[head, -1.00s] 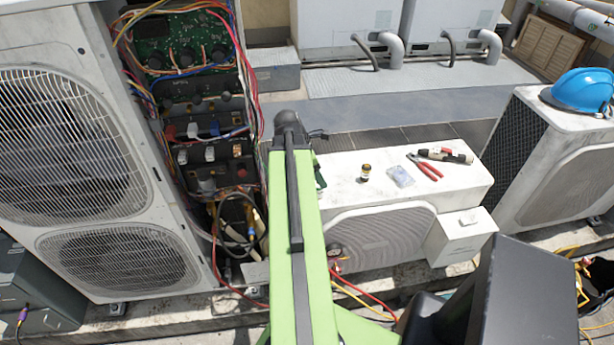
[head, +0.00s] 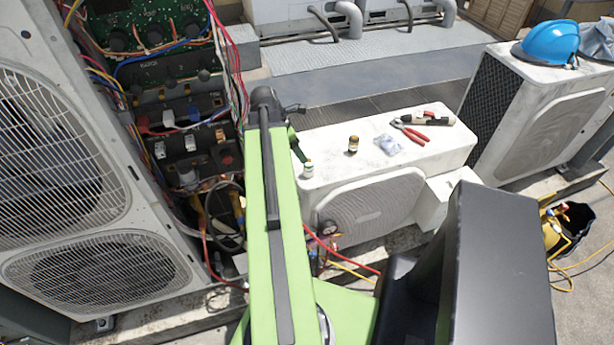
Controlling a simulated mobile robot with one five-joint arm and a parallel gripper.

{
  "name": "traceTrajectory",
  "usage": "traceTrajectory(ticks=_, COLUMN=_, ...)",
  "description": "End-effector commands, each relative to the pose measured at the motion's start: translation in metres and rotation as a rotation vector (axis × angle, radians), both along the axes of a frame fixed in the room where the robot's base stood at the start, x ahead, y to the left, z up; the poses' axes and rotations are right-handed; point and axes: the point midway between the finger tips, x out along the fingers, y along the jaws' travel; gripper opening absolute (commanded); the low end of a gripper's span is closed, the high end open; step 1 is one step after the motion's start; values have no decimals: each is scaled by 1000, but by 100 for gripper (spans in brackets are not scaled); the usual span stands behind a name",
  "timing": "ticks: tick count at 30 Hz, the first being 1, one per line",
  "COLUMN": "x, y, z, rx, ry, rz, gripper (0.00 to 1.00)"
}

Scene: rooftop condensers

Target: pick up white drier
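A white cylinder (head: 441,119), which may be the white drier, lies at the back right on top of the low white condenser (head: 340,180). It is beside a dark, partly red piece, and I cannot tell whether they are one object. A small white bottle (head: 308,171) stands at the near left edge of the same top. My green arm reaches forward left of this condenser and ends in a dark joint near the open electrical panel. My gripper's fingers do not show.
A dark green object (head: 299,146) is partly behind my arm. Left stands the tall open unit (head: 75,200) with wires; a blue helmet (head: 550,42) sits right.

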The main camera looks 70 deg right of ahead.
Motion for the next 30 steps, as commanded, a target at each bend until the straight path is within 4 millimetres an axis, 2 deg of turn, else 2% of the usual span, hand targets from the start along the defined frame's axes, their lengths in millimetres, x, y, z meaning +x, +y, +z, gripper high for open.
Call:
traceTrajectory(ticks=1, x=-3, y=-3, z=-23, rx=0, ry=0, rz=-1, gripper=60)
traceTrajectory(ticks=6, x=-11, y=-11, z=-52, rx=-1, ry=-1, rz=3, gripper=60)
traceTrajectory(ticks=14, x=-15, y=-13, z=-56, rx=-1, ry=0, rz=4, gripper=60)
traceTrajectory(ticks=23, x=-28, y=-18, z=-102, rx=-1, ry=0, rz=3, gripper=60)
traceTrajectory(ticks=30, x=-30, y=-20, z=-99, rx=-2, ry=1, rz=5, gripper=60)
